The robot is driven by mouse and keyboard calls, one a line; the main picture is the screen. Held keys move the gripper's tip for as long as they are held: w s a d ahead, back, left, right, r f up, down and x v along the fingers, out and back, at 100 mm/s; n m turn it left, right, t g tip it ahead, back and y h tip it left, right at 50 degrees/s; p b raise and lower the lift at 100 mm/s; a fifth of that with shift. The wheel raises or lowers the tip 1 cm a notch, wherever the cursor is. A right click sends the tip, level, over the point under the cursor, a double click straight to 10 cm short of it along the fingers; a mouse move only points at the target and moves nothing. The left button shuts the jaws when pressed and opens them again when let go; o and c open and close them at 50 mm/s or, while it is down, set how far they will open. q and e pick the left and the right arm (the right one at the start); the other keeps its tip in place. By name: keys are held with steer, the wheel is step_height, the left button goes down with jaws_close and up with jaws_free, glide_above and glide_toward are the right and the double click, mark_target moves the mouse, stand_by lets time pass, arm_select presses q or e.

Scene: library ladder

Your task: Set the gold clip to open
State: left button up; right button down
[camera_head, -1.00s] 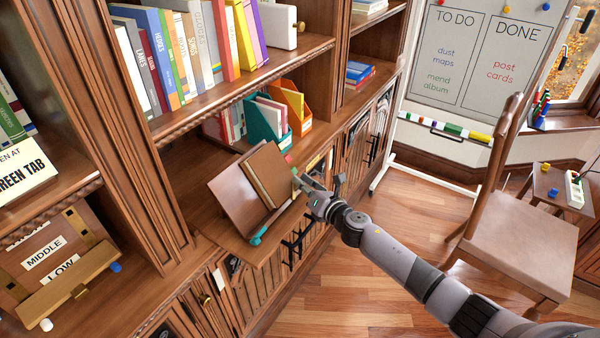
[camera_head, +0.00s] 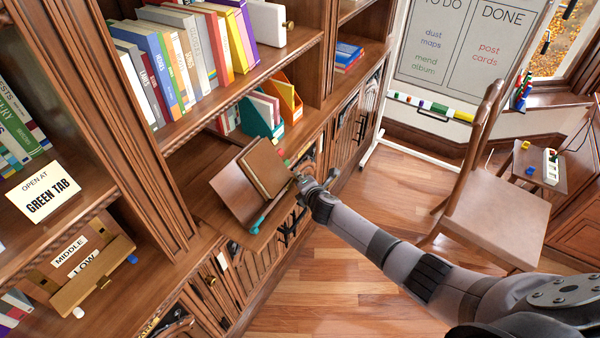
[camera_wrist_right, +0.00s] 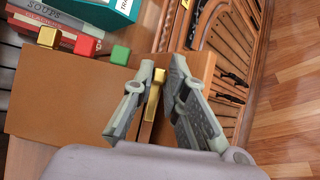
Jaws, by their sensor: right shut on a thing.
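The gold clip (camera_wrist_right: 153,95) is a narrow gold piece at the edge of a brown book or board (camera_wrist_right: 65,95) in the right wrist view. My right gripper (camera_wrist_right: 153,108) has its two grey-green fingers on either side of the clip and is shut on it. In the head view the right gripper (camera_head: 302,180) is at the right edge of the tilted book stand (camera_head: 235,192), beside the brown book (camera_head: 268,165). The clip cannot be made out there. My left gripper is not in view.
Gold (camera_wrist_right: 47,36), red (camera_wrist_right: 86,44) and green (camera_wrist_right: 120,55) blocks line up beyond the board. A teal file holder (camera_head: 258,120) and an orange one (camera_head: 287,98) stand behind the stand. A chair (camera_head: 495,210) stands right of my arm. Open floor lies below.

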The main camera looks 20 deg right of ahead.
steer(key=shift+f+m, duration=0.1)
steer(key=shift+m, duration=0.3)
steer(key=c, duration=1.6)
jaws_free()
